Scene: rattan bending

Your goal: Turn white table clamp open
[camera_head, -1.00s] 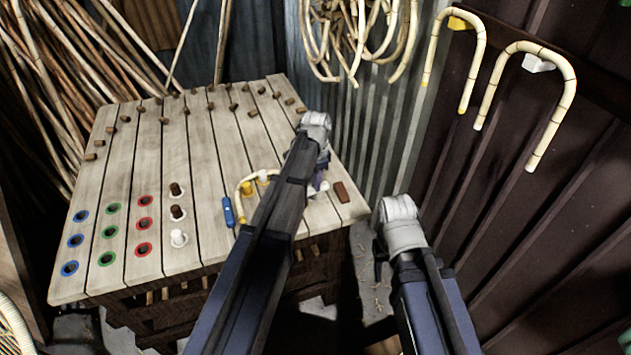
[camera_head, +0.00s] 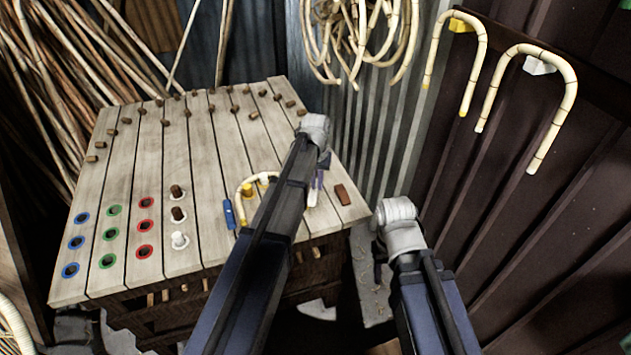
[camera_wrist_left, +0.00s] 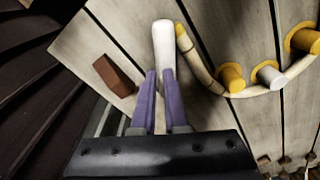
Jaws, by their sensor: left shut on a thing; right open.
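The white table clamp shows in the left wrist view as a smooth white lever (camera_wrist_left: 163,48), with its near end between the purple fingers. My left gripper (camera_wrist_left: 165,88) is shut on it. In the head view the purple fingers of the left gripper (camera_head: 317,183) point down at the right end of the table, and a bit of the white lever (camera_head: 312,197) shows beside them. The clamp's base cannot be made out. My right arm hangs right of the table; its fingers are hidden.
A brown block (camera_head: 342,194) sits near the table's right edge. A blue piece (camera_head: 229,213) lies left of the rattan.

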